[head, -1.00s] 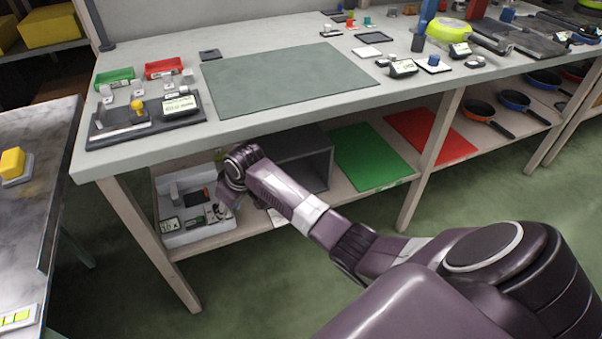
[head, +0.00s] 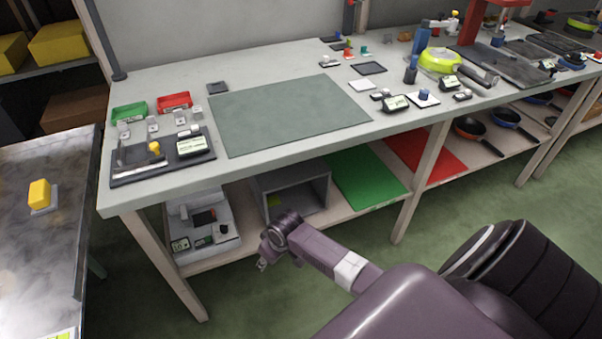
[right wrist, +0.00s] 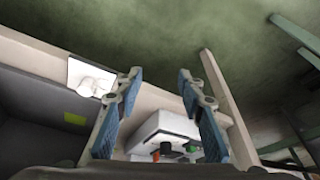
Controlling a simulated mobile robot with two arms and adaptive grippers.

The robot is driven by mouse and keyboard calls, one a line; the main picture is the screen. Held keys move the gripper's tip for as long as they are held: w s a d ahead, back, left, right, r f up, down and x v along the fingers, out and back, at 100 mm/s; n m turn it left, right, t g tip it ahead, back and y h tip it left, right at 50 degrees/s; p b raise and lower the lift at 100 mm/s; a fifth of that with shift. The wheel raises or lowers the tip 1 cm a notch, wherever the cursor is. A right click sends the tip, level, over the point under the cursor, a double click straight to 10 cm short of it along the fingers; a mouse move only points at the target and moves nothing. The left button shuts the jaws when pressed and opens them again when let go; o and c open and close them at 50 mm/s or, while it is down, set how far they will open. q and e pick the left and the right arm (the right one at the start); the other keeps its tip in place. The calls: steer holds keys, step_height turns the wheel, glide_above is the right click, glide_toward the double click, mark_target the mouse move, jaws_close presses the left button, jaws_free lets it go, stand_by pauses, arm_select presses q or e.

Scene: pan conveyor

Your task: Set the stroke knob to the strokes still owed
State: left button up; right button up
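A white unit (head: 215,250) stands on the lower shelf under the left end of the bench. It has a small pale display (head: 180,244), a dark screen (head: 204,218) and a small dark knob (head: 222,230). I cannot read the knob's setting or tell whether it is the stroke knob. My right gripper (head: 264,263) is in front of and to the right of the unit, apart from it. In the right wrist view its two blue fingers (right wrist: 160,88) are spread and empty, with the white unit (right wrist: 165,125) beyond them. My left gripper is not in view.
A grey open-fronted box (head: 292,190) stands beside the unit, then a green mat (head: 365,180) and a red mat (head: 425,155). A bench leg (head: 165,265) is close on the left. The bench top (head: 240,165) carries displays, knobs and trays. Floor in front is clear.

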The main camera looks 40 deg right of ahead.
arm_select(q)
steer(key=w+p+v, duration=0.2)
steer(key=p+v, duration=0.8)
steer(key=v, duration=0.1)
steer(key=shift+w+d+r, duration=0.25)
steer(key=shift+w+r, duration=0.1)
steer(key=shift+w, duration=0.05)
arm_select(e)
steer(key=s+d+f+g, duration=0.1)
steer(key=s+f, duration=0.2)
steer(key=s, duration=1.1)
steer(key=shift+d+f+m+h, duration=0.15)
steer(key=shift+f+m+h, duration=0.15)
steer(key=shift+f+h, duration=0.1)
